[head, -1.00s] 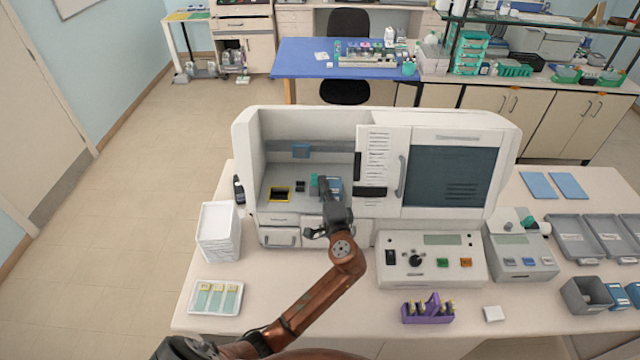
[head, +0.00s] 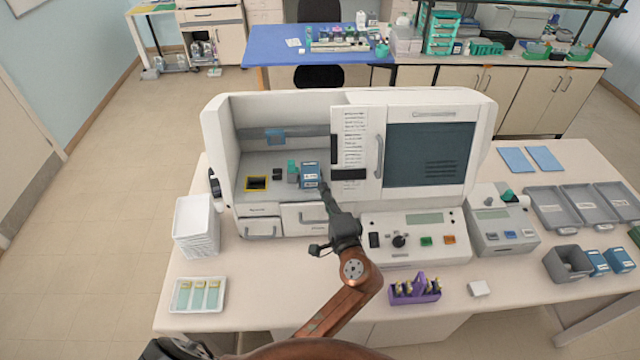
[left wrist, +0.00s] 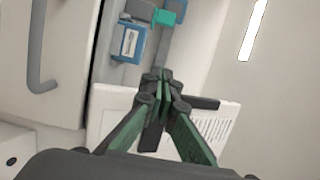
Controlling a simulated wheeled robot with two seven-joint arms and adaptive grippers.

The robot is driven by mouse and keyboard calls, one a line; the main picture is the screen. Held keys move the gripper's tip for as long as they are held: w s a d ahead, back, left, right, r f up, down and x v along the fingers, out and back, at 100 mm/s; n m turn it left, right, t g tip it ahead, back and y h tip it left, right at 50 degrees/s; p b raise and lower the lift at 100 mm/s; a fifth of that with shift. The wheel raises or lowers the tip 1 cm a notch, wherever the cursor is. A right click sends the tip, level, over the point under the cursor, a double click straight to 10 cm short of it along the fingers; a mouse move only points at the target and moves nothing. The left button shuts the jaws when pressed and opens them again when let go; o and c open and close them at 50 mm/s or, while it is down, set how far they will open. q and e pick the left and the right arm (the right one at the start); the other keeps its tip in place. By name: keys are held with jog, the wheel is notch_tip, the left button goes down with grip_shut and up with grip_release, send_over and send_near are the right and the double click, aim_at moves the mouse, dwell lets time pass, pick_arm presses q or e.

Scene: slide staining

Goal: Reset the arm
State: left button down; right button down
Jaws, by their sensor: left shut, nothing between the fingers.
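My left gripper (head: 326,190) is shut and empty in the head view. Its fingertips point at the front of the stainer's open bay, just right of and below a blue box (head: 310,175) with a white label. In the left wrist view the shut fingers (left wrist: 164,75) meet at the middle, and the blue box (left wrist: 130,42) shows beyond them, apart from them. My left arm comes up from the bottom of the head view. My right gripper is not in view.
The white stainer (head: 350,97) has its door slid right, with a handle (head: 379,157). A control panel (head: 420,240), purple rack (head: 415,292), slide tray (head: 198,309) and stacked white trays (head: 196,230) stand around the arm. The front middle of the table is clear.

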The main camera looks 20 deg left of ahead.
pick_arm(q)
jog(key=shift+s+r, duration=0.1)
jog(key=shift+s, duration=0.2)
jog(key=shift+w, duration=0.1)
jog(key=shift+d, duration=0.1)
